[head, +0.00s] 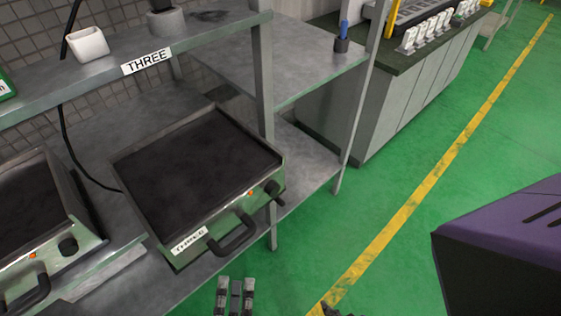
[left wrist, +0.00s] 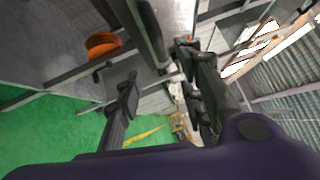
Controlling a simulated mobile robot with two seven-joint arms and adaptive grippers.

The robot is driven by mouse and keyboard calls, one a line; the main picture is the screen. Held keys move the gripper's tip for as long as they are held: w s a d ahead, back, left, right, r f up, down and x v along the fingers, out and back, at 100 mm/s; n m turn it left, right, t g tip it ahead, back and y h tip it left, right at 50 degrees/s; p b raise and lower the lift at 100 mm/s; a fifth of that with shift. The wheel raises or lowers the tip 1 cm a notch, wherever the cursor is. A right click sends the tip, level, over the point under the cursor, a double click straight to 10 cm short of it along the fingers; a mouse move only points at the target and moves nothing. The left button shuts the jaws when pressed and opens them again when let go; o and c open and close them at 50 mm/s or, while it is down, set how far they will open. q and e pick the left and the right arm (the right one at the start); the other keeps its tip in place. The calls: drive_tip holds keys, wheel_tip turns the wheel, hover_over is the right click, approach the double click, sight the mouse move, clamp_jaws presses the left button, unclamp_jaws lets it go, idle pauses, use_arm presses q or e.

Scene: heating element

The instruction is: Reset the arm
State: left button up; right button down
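My left gripper (head: 235,297) is at the bottom edge, below and apart from that handle, partly cut off. In the left wrist view its fingers (left wrist: 158,68) are spread, with no object clearly held between them. A dark bar passes behind them. My right gripper is not clearly visible.
A second hot plate (head: 30,205) stands at the left. An upper shelf (head: 110,68) marked THREE holds a white cup (head: 87,44). Shelf posts (head: 263,80) rise beside the plate. A cabinet (head: 390,100) stands behind. The green floor (head: 480,130) with a yellow line is clear.

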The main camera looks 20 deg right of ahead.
drive_tip(key=shift+s, duration=0.1)
